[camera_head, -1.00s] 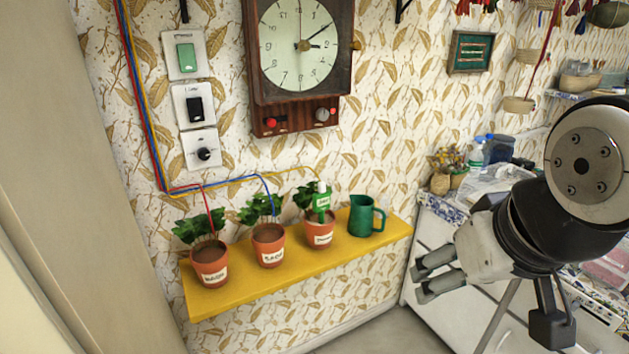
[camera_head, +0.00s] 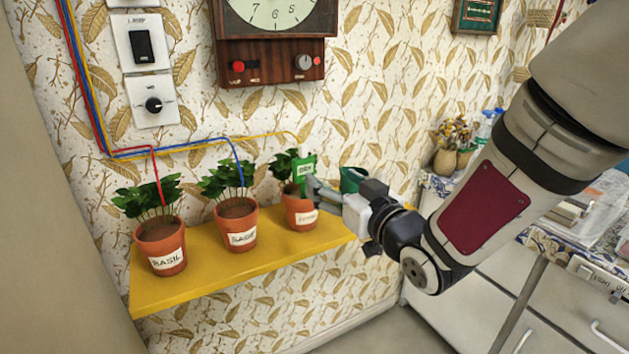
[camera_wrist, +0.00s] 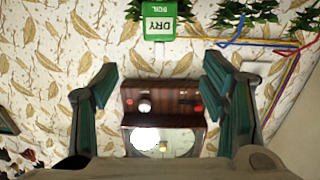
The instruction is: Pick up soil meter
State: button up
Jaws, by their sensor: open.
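The soil meter is green with a white stem and stands in the right-hand pot (camera_head: 298,214) on the yellow shelf (camera_head: 205,262). In the head view the meter (camera_head: 303,170) sits among the leaves. In the wrist view the meter (camera_wrist: 160,20) appears upside down at the top centre, reading DRY SOIL. It lies beyond the open fingers (camera_wrist: 161,85), and nothing is between them. I cannot tell whether a finger touches the meter.
Two more potted plants, the left one (camera_head: 160,245) and the middle one (camera_head: 237,224), stand on the shelf. Coloured wires (camera_head: 190,148) run along the wall to the pots. A wooden clock (camera_head: 270,60) hangs above. A counter (camera_head: 440,185) is at right.

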aim_at(305, 161)
jog(key=x, duration=0.8)
jog(key=shift+w+a, duration=0.2)
jog(key=shift+a, duration=0.3)
jog(key=x, duration=0.2)
jog(key=b+x, duration=0.1)
jog(key=x, duration=0.1)
jog(key=shift+w+d+f, duration=0.15)
jog(key=shift+d+f, duration=0.05)
jog(key=shift+d, duration=0.05)
jog(key=shift+w+a, duration=0.35)
jog(key=shift+w, duration=0.15)
jog(key=shift+r, duration=0.1)
jog(key=c, duration=1.4)
